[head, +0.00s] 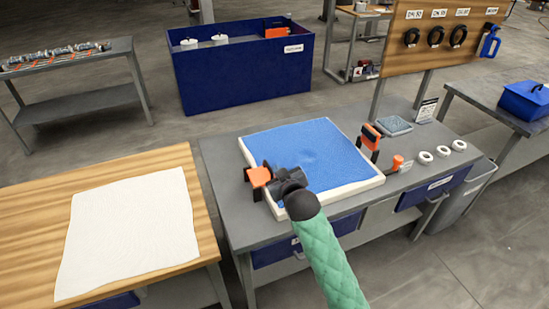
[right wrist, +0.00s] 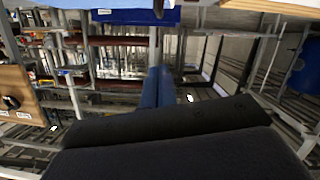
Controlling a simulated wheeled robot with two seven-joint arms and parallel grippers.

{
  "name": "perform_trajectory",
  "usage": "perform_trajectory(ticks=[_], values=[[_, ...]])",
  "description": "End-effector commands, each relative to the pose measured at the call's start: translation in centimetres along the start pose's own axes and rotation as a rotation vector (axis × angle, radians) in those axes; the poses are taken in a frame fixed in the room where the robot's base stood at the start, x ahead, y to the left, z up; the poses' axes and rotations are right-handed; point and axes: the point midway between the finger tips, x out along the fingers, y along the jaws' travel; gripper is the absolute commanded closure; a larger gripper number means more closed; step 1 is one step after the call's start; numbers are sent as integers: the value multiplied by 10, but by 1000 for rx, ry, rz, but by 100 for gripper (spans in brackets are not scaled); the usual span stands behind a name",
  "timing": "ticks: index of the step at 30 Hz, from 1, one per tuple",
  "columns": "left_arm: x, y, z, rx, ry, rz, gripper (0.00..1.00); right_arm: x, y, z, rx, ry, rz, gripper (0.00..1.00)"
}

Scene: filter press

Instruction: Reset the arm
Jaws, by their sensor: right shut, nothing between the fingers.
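My right arm, in a green sleeve, reaches in from the bottom of the head view. Its dark right gripper (head: 286,183) is over the left front part of the filter plate, beside the left orange clamp (head: 259,177). The gripper is shut and empty; in the right wrist view its black fingers (right wrist: 170,135) lie together. The white-framed filter plate (head: 345,190) with a blue face (head: 310,150) lies flat on the grey bench. A second orange clamp (head: 371,136) stands at its right edge. Whether my gripper touches the left clamp, I cannot tell. My left gripper is out of view.
A white cloth (head: 128,225) lies on the wooden table (head: 30,225) at left. White rings (head: 442,151) and an orange-topped item (head: 398,162) sit on the bench's right. A blue bin (head: 240,75) stands behind. A pegboard (head: 430,55) with black rings rises at back right.

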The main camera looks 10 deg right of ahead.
Motion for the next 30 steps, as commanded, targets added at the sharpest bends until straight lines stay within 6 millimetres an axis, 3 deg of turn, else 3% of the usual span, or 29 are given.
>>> perform_trajectory(ticks=[6, 11, 17, 21, 24, 30], values=[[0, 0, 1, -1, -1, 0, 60, -4, 0, 6, 4, -14, -1, 100], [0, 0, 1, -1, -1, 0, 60, -30, -3, 45, 36, -119, -10, 100], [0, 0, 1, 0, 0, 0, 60, -95, -10, 119, 98, -345, -32, 100], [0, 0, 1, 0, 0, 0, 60, -148, -14, 165, 139, -507, -47, 100], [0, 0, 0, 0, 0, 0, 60, -188, -18, 193, 166, -621, -57, 100], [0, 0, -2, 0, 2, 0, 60, -248, -22, 226, 199, -781, -71, 100]])
